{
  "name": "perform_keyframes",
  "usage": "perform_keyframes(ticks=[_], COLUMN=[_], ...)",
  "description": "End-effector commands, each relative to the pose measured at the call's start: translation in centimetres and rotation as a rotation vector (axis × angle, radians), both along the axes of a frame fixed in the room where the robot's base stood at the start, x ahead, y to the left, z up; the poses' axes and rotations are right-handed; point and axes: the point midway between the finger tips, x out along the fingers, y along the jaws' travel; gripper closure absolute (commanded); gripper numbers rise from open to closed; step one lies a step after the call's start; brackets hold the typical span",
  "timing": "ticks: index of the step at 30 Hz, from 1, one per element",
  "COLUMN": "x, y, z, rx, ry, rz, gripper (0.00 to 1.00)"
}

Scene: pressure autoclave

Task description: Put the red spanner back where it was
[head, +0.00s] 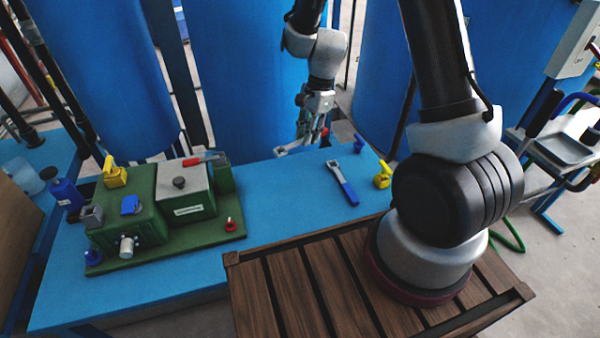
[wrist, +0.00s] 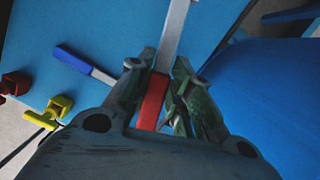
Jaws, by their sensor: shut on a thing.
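My gripper (head: 313,136) is at the far edge of the blue table, shut on the red spanner. In the wrist view the red handle (wrist: 153,101) is between the fingers (wrist: 158,90), and the grey metal shaft (wrist: 174,35) runs out past them over the blue surface. In the head view the spanner's grey head (head: 283,151) points left and most of the red handle is hidden by the fingers. I cannot tell whether the spanner touches the table. A blue spanner (head: 343,185) lies nearby; it also shows in the wrist view (wrist: 84,65).
The blue table (head: 290,215) is clear around the blue spanner. A green machine (head: 133,215) with a red-handled lever (head: 203,160) stands at the left. A yellow fitting (head: 382,177) and a blue fitting (head: 359,143) stand at the right. Large blue tanks (head: 245,80) rise behind.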

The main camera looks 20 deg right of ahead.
Motion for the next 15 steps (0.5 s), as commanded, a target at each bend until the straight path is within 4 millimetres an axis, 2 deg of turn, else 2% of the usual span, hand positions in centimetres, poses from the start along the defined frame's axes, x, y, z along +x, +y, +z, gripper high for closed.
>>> perform_keyframes(ticks=[3, 6, 12, 15], x=[-0.7, -1.0, -1.0, -1.0], y=[0.6, 0.7, 0.7, 0.7], z=[0.3, -0.3, -4.1, -5.2], rx=[-0.002, -0.003, -0.005, -0.005], ry=[-0.001, 0.001, 0.004, 0.002], rz=[-0.201, -0.288, -0.314, -0.312], gripper=[1.0, 1.0, 1.0, 1.0])
